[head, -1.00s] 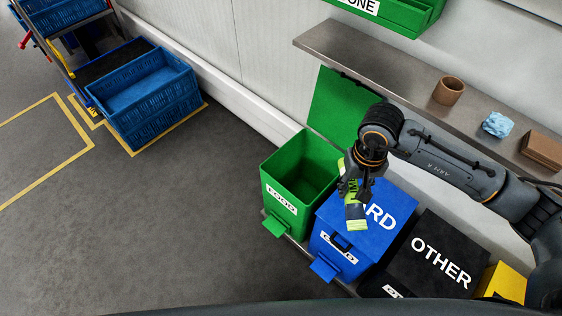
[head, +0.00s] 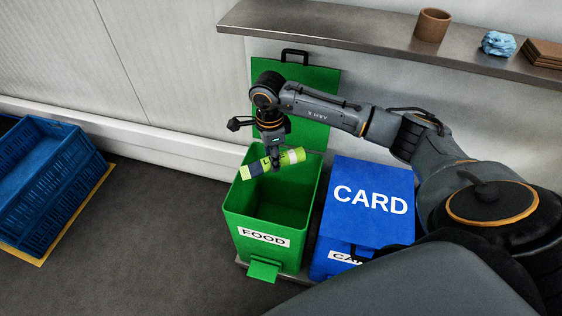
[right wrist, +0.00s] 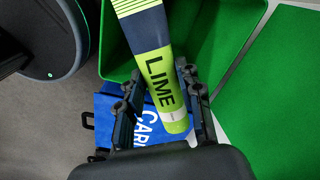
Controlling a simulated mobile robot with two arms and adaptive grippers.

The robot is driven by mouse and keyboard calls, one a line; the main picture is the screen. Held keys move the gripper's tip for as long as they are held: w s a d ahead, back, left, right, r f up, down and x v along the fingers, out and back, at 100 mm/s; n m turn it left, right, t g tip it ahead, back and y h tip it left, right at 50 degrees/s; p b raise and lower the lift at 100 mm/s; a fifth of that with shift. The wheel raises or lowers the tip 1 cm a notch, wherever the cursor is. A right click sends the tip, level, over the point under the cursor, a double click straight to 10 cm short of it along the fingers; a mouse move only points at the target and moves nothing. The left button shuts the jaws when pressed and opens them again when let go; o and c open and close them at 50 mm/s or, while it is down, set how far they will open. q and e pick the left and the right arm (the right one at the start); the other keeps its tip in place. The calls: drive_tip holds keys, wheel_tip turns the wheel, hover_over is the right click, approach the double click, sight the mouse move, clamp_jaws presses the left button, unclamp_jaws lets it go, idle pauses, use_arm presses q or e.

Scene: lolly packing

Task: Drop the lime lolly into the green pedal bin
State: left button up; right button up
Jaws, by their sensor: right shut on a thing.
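The lime lolly (head: 292,157) is a lime-green and dark blue wrapped stick. It also shows in the right wrist view (right wrist: 156,70), with "LIME" printed on it. My right gripper (head: 274,162) is shut on it and holds it tilted over the mouth of the green pedal bin (head: 264,238). The bin is labelled FOOD. Its lid (head: 312,88) stands open against the wall, and the bin's inside looks empty where I can see it. The bin's green wall also shows behind the lolly in the right wrist view (right wrist: 215,45). My left gripper is not in view.
A blue bin (head: 372,208) labelled CARD stands shut, right of the green bin. A steel shelf (head: 340,40) above holds a brown cup (head: 433,24), blue crumpled stuff (head: 498,43) and brown flat pieces (head: 545,53). Blue crates (head: 45,190) stand on the floor at left.

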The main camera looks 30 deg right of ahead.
use_arm(q)
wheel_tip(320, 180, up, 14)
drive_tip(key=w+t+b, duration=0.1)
drive_tip(key=b, duration=0.8)
use_arm(e)
drive_tip(key=w+d+f+m, duration=0.2)
drive_tip(key=f+m, duration=0.4)
drive_tip(key=f, duration=0.6)
drive_tip(key=shift+w+d+m, duration=0.2)
drive_tip(key=shift+d+m, duration=0.1)
drive_tip(key=shift+d, duration=0.3)
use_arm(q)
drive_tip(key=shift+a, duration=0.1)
use_arm(e)
drive_tip(key=o, duration=1.3)
wheel_tip(320, 180, up, 12)
